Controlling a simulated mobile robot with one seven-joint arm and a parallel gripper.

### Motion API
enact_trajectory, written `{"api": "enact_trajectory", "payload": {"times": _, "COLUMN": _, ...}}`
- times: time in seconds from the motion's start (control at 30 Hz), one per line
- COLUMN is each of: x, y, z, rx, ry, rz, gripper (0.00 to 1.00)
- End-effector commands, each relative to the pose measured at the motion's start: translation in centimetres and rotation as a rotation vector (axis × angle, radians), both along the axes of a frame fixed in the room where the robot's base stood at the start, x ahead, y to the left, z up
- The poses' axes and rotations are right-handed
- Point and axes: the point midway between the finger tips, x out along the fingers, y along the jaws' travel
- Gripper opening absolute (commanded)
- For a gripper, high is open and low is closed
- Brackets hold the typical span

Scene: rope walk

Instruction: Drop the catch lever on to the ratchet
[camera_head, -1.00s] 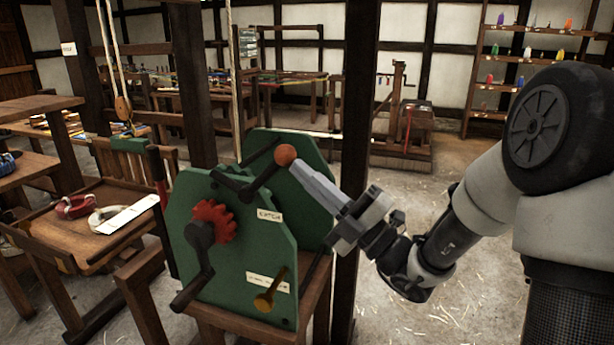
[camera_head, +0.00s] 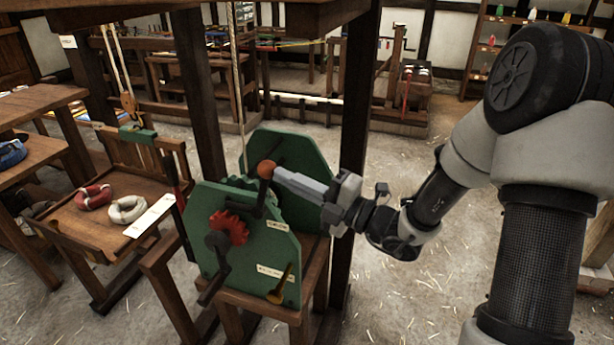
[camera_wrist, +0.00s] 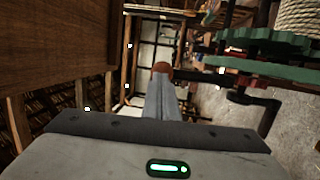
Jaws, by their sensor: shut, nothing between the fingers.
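The green winch (camera_head: 205,205) stands on a wooden stand, with a red toothed ratchet (camera_head: 232,226) on its front side. The dark catch lever (camera_head: 260,197) rises above the ratchet to an orange-brown ball knob (camera_head: 266,169). The knob also shows in the wrist view (camera_wrist: 161,67). My gripper (camera_head: 280,175) is shut and empty. Its fingertips are at the right side of the knob, touching or nearly so. In the wrist view the fingers (camera_wrist: 165,103) point at the knob. The lever's tooth end is not clear against the ratchet.
A dark crank (camera_head: 218,262) and a brass lever (camera_head: 281,284) are on the winch's front. A dark post stands close behind my gripper. A wooden tray table (camera_head: 100,240) with red and white rope coils is at left. The floor at right is clear.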

Motion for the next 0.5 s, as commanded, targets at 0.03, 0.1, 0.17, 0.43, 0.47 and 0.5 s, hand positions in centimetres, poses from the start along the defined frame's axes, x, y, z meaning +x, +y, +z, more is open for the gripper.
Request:
{"api": "enact_trajectory", "payload": {"times": 0.03, "x": 0.1, "y": 0.4, "z": 1.1, "rx": 0.003, "ry": 0.004, "rz": 0.001, "gripper": 0.00}}
{"api": "enact_trajectory", "payload": {"times": 0.1, "x": 0.3, "y": 0.9, "z": 1.4, "rx": 0.005, "ry": 0.002, "rz": 0.001, "gripper": 0.00}}
{"api": "enact_trajectory", "payload": {"times": 0.17, "x": 0.5, "y": 1.4, "z": 1.6, "rx": 0.005, "ry": 0.002, "rz": 0.001, "gripper": 0.00}}
{"api": "enact_trajectory", "payload": {"times": 0.43, "x": 1.1, "y": 3.1, "z": 2.0, "rx": 0.004, "ry": 0.001, "rz": 0.000, "gripper": 0.00}}
{"api": "enact_trajectory", "payload": {"times": 0.47, "x": 1.2, "y": 3.2, "z": 2.1, "rx": 0.004, "ry": 0.000, "rz": 0.000, "gripper": 0.00}}
{"api": "enact_trajectory", "payload": {"times": 0.5, "x": 1.2, "y": 3.3, "z": 2.1, "rx": 0.003, "ry": -0.001, "rz": 0.000, "gripper": 0.00}}
